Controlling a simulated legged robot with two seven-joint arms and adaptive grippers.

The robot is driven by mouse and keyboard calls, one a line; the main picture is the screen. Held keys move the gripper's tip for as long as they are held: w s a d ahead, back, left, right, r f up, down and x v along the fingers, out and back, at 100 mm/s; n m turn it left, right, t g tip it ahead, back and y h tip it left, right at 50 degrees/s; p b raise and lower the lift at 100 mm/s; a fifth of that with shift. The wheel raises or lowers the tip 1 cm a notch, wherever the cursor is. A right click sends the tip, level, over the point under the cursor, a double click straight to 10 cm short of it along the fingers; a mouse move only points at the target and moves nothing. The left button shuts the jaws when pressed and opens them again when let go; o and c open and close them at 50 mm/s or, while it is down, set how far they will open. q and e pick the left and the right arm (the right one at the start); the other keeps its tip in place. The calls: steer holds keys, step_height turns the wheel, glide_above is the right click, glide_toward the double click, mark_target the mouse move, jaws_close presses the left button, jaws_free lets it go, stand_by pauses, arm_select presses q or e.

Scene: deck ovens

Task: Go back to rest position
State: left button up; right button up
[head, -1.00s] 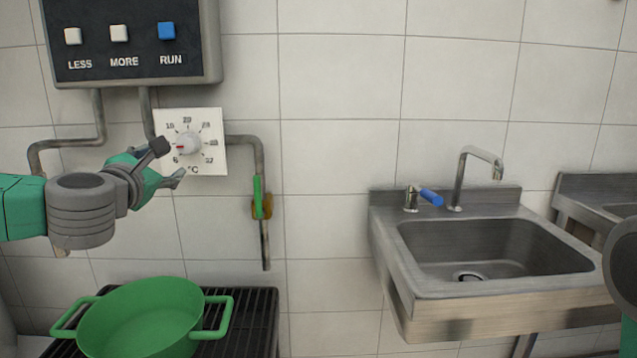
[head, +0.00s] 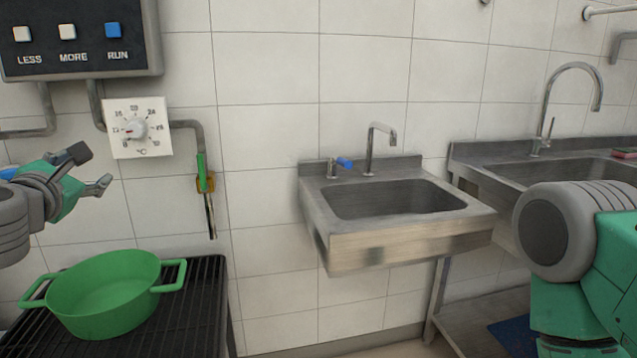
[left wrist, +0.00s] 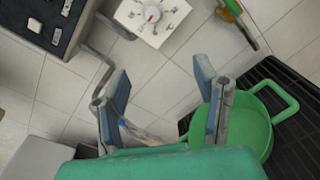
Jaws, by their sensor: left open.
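My left gripper (head: 92,170) is at the left edge of the head view, open and empty. It is in front of the tiled wall, below the temperature dial (head: 138,128) and above the green pot (head: 104,293). In the left wrist view its two fingers (left wrist: 165,105) stand apart with nothing between them. The dial also shows there (left wrist: 152,14), beyond the fingers. My right arm (head: 580,260) shows at the right edge of the head view; its gripper is out of view.
The pot stands on a black slatted rack (head: 195,315). A control box (head: 80,35) hangs at upper left. A small sink (head: 400,245) and a larger sink (head: 490,155) are to the right.

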arm_select(q)
steer(key=d+f+m+g+h, duration=0.35)
steer(key=d+f+m, duration=0.65)
steer(key=f, duration=0.5)
steer(key=s+d+f+m+g+h+p, duration=0.1)
steer(key=s+d+f+m+g, duration=0.15)
steer(key=s+f+m, duration=0.35)
steer(key=s+d+f+m+g+h+p, duration=0.1)
steer(key=s+d+f+g+h, duration=0.2)
steer(key=f, duration=0.6)
steer(key=s+a+f+m+g+y, duration=0.1)
steer(key=s+f+m+g, duration=0.1)
steer(key=s+f+m, duration=0.3)
steer(key=s+a+f+m+g+y+p, duration=0.1)
steer(key=s+f+m+g, duration=0.2)
steer(key=s, duration=1)
steer(key=s+a+f+m+g+y, duration=0.1)
steer(key=s+f+m+g, duration=0.1)
steer(key=s+f+m, duration=0.4)
steer(key=s+f, duration=0.1)
steer(key=s, duration=0.2)
steer(key=shift+a+f+m+g+p, duration=0.3)
steer(key=shift+g, duration=0.1)
arm_select(e)
steer(key=r, duration=0.3)
steer(key=shift+w+d+r, duration=0.15)
steer(key=shift+w+r, duration=0.05)
steer(key=shift+w, duration=0.1)
